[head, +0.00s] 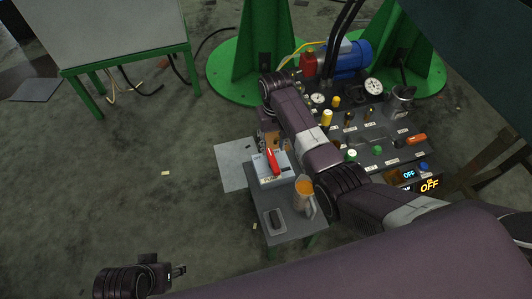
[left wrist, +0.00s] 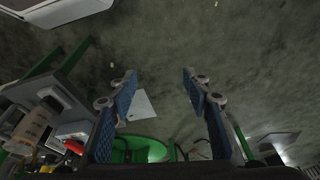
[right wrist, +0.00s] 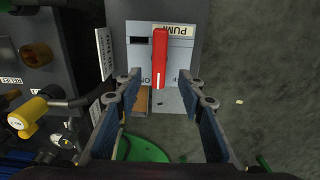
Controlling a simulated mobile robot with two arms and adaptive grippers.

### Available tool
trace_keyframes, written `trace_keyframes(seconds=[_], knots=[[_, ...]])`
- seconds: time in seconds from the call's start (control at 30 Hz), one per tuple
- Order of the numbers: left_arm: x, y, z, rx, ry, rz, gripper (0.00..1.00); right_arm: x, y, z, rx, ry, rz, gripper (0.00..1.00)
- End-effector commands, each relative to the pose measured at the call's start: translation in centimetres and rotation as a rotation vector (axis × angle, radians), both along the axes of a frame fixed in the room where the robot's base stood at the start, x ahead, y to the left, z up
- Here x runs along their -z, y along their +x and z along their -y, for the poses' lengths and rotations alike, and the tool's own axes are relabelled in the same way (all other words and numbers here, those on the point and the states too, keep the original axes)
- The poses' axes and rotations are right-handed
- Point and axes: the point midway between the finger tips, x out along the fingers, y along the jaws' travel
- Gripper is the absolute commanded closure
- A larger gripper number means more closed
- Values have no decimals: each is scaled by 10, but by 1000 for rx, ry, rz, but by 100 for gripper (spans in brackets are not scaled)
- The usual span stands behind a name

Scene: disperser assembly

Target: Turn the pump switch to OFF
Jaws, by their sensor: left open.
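The pump switch is a light box with a red lever (head: 272,162) on the small grey table in the head view. In the right wrist view the red lever (right wrist: 160,50) stands upright in the picture on the plate marked PUMP, which appears inverted. ON is at the left of its lower end, and OFF lettering at the right. My right gripper (right wrist: 160,77) is open, its fingertips apart on either side of the lever's lower end; I cannot tell whether they touch it. My left gripper (head: 178,271) is open and empty above the floor, and in its wrist view (left wrist: 159,77).
The small table (head: 290,228) also carries a jug of orange liquid (head: 305,190) and a dark oval item (head: 273,221). A dark panel with gauges and knobs stands behind my right arm; its displays (head: 429,186) read OFF. Floor at the left is mostly clear.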

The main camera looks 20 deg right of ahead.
Motion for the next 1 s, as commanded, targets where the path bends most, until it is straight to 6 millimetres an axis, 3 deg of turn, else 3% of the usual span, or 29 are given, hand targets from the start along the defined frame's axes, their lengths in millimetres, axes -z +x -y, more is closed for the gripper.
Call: trace_keyframes(seconds=[0.17, 0.33, 0.47, 0.7, 1.0], knots=[[-11, -5, -1, -2, 2, 0, 55, 13, -4, 1, 1, -2, -15, 64], [-35, -10, -2, -3, 1, 14, 55, 31, -3, 1, 1, -1, -13, 64], [-45, -15, -3, -4, 0, 23, 55, 57, -3, 1, 1, -1, -12, 64], [-36, -15, -3, -4, 0, 22, 55, 77, -2, 1, 0, -1, -9, 64], [-36, -15, -3, -4, 0, 22, 55, 78, -2, 1, 0, -1, -8, 64]])
